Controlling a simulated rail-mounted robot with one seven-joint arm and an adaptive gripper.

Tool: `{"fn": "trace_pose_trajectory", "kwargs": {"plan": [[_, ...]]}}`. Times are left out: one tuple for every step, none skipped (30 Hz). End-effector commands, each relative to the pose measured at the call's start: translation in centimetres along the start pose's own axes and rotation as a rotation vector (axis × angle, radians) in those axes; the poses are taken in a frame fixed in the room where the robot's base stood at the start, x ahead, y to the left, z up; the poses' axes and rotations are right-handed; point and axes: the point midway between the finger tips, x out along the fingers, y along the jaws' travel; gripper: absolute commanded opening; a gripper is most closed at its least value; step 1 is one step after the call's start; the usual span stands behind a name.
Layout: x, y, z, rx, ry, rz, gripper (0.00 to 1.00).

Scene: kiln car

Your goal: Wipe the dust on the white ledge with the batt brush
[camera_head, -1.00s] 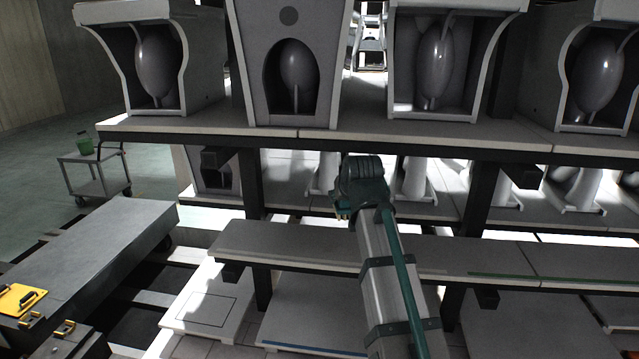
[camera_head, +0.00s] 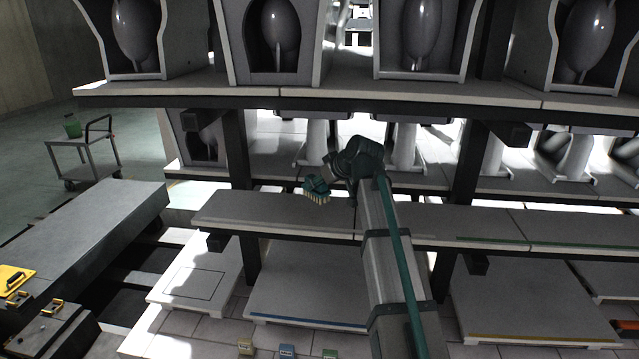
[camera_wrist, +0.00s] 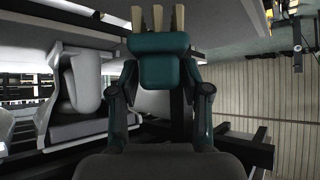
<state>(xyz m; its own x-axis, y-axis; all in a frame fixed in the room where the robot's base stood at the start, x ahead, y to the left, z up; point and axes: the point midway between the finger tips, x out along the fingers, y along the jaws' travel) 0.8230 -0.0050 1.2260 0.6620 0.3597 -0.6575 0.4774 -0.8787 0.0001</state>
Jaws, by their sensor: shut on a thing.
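My gripper (camera_head: 328,180) is shut on the batt brush (camera_head: 316,190), which hangs over the middle shelf with its pale bristles downward in the head view. In the wrist view the brush (camera_wrist: 165,68) is a teal block between the two fingers, with cream bristle tufts at the top. The middle shelf (camera_head: 270,213) is a long grey-topped ledge with a pale front edge. The brush appears above its back part; I cannot tell whether the bristles touch it. I cannot tell for certain which ledge is the white one, and no dust stands out clearly.
The upper shelf (camera_head: 300,95) with grey ware overhangs the middle shelf. Dark posts (camera_head: 238,150) stand beside the working space. White ware (camera_head: 408,152) stands behind. Low slabs (camera_head: 300,290) lie below. A cart (camera_head: 85,155) stands at the left.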

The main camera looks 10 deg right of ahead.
Motion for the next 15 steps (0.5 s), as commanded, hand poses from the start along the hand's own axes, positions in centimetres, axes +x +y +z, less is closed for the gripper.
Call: {"fn": "trace_pose_trajectory", "kwargs": {"plan": [[0.0,0.0,0.0,0.000,0.001,0.001,0.00],[0.0,0.0,0.0,0.000,0.001,0.001,0.00],[0.0,0.0,0.0,0.000,0.002,0.001,0.00],[0.1,0.0,0.1,0.000,0.002,0.001,0.00],[0.1,0.0,0.2,0.000,0.002,0.001,0.00],[0.3,0.0,0.3,0.001,0.001,0.001,0.00],[0.4,0.0,0.5,0.001,0.001,0.001,0.00],[0.5,0.0,0.6,0.001,0.001,0.001,0.00],[0.7,0.0,0.8,0.001,0.001,0.001,0.00],[0.9,0.0,1.0,0.001,0.001,0.001,0.00],[1.0,0.0,1.2,0.001,0.001,0.001,0.00],[1.2,0.0,1.5,0.001,0.001,0.001,0.00],[1.4,0.0,1.7,0.001,0.001,0.001,0.00],[1.6,0.0,1.9,0.001,0.001,0.001,0.00],[1.9,0.0,2.2,0.001,0.001,0.001,0.00]]}}
